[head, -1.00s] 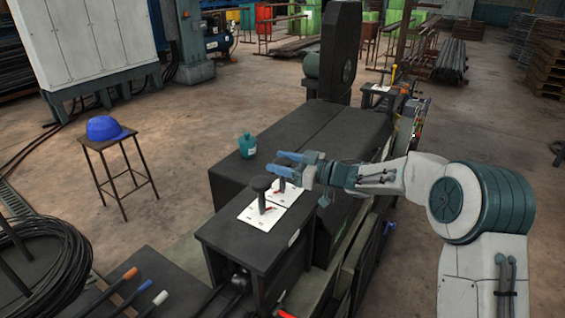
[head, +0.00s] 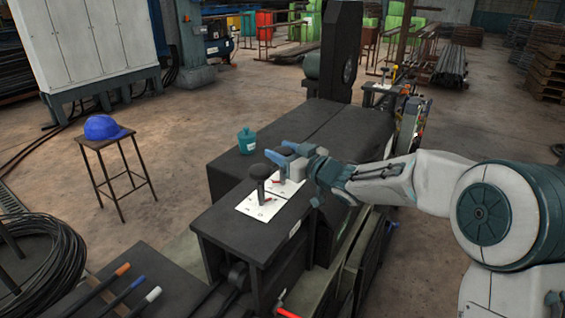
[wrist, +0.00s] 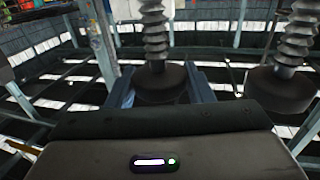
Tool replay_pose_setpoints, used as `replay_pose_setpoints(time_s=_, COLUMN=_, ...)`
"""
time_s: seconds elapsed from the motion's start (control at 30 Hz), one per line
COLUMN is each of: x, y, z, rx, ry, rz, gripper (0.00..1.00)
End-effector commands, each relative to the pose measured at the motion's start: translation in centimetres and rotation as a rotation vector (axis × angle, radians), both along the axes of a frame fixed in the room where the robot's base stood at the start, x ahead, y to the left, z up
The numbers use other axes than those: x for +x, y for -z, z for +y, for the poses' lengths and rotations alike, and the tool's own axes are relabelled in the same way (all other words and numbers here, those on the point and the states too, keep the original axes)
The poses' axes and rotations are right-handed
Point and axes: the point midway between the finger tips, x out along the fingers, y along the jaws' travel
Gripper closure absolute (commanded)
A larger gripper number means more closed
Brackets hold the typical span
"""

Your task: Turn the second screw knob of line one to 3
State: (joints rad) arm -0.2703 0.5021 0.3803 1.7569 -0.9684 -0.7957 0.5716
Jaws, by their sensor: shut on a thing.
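Two dark screw knobs on upright stems stand over white scale plates on the black machine top. The near knob (head: 260,172) is free, above the near plate (head: 256,208). My gripper (head: 283,153), with blue fingers, is at the far knob, above the far plate (head: 272,186); fingers largely hide that knob in the head view. In the wrist view the held knob (wrist: 160,86) sits between my two fingers, its ribbed stem running up the picture. The other knob (wrist: 272,88) is at the right, apart from the fingers. Red pointers lie on the plates; their readings are too small to tell.
A teal bottle (head: 247,142) stands on the machine top behind the knobs. A stool with a blue helmet (head: 103,128) is at the left. Lever handles (head: 132,288) rise at the lower left. The black top (head: 310,125) behind is mostly clear.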

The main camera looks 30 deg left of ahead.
Motion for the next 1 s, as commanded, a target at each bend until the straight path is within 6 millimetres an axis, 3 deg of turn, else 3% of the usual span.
replay_pose_setpoints(time_s=0.5, x=-0.10, y=0.59, z=0.04, rx=0.001, ry=0.239, rz=-0.003, gripper=0.76)
replay_pose_setpoints(time_s=1.0, x=-0.04, y=0.12, z=0.01, rx=0.000, ry=0.328, rz=0.000, gripper=0.76)
